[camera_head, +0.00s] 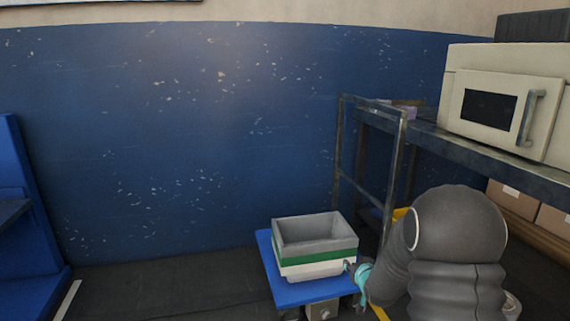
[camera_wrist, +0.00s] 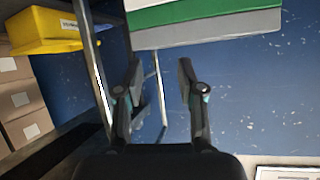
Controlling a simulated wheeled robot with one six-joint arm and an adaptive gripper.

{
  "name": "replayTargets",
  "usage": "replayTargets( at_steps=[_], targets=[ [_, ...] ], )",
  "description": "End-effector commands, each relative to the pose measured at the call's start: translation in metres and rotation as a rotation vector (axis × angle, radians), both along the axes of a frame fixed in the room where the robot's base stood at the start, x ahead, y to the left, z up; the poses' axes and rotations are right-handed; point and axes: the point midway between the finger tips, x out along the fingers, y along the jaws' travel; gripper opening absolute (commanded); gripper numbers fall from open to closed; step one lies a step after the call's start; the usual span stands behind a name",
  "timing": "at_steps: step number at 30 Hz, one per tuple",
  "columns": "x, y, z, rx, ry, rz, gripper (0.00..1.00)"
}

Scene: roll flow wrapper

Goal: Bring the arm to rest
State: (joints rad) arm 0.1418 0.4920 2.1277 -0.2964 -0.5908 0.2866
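My gripper shows in the wrist view (camera_wrist: 160,78) with its two dark fingers spread apart and nothing held between them. In the head view, my grey arm fills the lower right. A teal part near its end is beside the right side of a grey, green and white box (camera_head: 315,245). The box is open-topped and looks empty. It sits on a blue cart (camera_head: 300,292). In the wrist view, the green and light grey side of the box (camera_wrist: 205,25) is at the top, beyond the fingertips. I cannot tell the exact gap.
A metal rack (camera_head: 340,150) stands right of the cart, with a cream microwave-like unit (camera_head: 495,105) on top. Cardboard boxes (camera_wrist: 22,100) and a yellow bin (camera_wrist: 45,32) are beside it. A blue structure (camera_head: 25,220) is at far left. Floor left of the cart is clear.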

Motion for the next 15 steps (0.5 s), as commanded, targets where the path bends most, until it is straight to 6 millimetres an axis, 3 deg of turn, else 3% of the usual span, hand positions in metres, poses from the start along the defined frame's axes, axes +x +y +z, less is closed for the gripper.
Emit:
replayTargets(
  at_steps=[1,3,8,15],
  targets=[
    [-0.008,0.001,0.024,-0.016,0.013,-0.006,0.39],
    [-0.021,0.001,0.046,-0.034,0.043,-0.016,0.39],
    [-0.057,0.004,0.091,-0.069,0.114,-0.035,0.39],
    [-0.124,0.011,0.150,-0.102,0.221,-0.055,0.39]
  ],
)
